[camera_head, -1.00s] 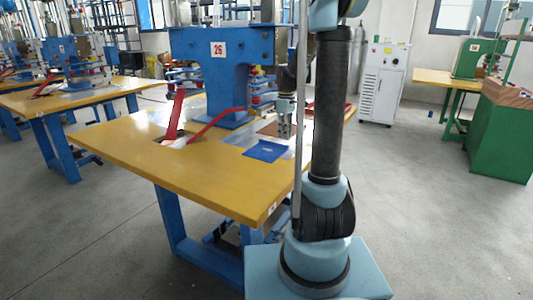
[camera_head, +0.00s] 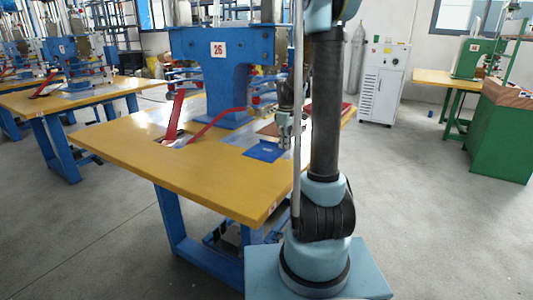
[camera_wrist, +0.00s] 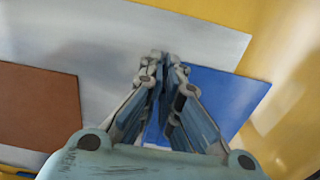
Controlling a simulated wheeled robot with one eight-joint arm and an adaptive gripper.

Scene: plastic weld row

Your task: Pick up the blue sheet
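The blue sheet (camera_head: 265,151) lies flat near the right part of the yellow table, partly on a pale grey plate. In the wrist view the blue sheet (camera_wrist: 222,97) shows to the right of the fingers and in the gap between them. My gripper (camera_head: 284,147) points down at the right edge of the sheet. In the wrist view its fingertips (camera_wrist: 165,60) come together by the sheet's upper left corner, so it looks shut. The fingers hide that corner, and I cannot see any sheet gripped between the tips.
The grey plate (camera_wrist: 105,45) and a brown sheet (camera_wrist: 38,108) lie beside the blue sheet. The blue machine (camera_head: 222,75) with red straps (camera_head: 174,118) stands behind on the yellow table (camera_head: 215,180). The table's front left is clear.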

